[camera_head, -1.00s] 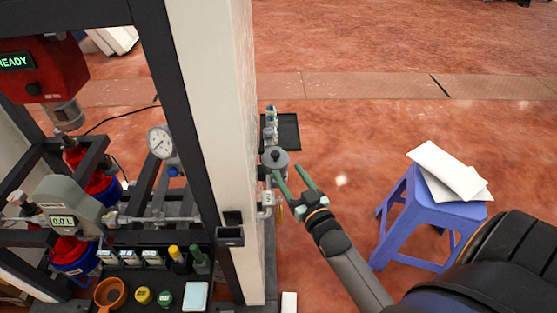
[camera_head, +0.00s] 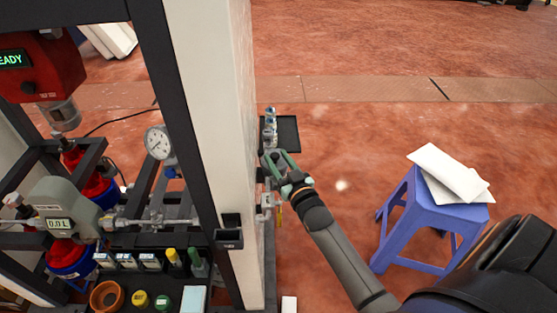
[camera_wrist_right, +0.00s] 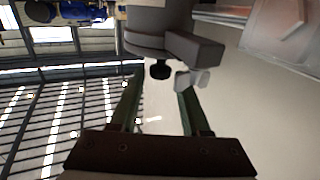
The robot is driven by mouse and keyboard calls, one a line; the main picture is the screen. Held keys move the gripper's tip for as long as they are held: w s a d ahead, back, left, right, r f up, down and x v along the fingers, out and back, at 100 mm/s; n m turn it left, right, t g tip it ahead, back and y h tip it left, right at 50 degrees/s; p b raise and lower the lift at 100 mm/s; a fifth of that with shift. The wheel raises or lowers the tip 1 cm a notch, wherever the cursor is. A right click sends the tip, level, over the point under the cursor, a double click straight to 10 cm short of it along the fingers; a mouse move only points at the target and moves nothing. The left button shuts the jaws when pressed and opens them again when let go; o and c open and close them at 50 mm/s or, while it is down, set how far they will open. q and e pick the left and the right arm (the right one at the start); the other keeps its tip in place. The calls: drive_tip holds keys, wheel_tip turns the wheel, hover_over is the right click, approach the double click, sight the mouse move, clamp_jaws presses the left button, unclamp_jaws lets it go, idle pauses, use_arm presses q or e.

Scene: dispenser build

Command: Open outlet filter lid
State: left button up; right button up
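The outlet filter with its grey lid (camera_head: 267,158) sits on the right side of the white column, partly hidden by my right gripper. In the right wrist view the grey round body of the filter (camera_wrist_right: 148,22) shows at the top, with a small black knob (camera_wrist_right: 160,70) below it. My right gripper (camera_wrist_right: 160,88) is open, its two green fingers apart on either side of the knob's line. In the head view the right gripper (camera_head: 274,162) is at the lid; whether it touches is unclear. My left gripper is not in view.
The white column (camera_head: 213,130) stands close to the left of the right gripper. A dark tray (camera_head: 288,132) with small bottles (camera_head: 270,125) lies behind the filter. A blue stool (camera_head: 420,215) with white sheets stands right. The red floor between is clear.

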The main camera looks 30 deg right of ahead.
clamp_jaws()
idle(1.1)
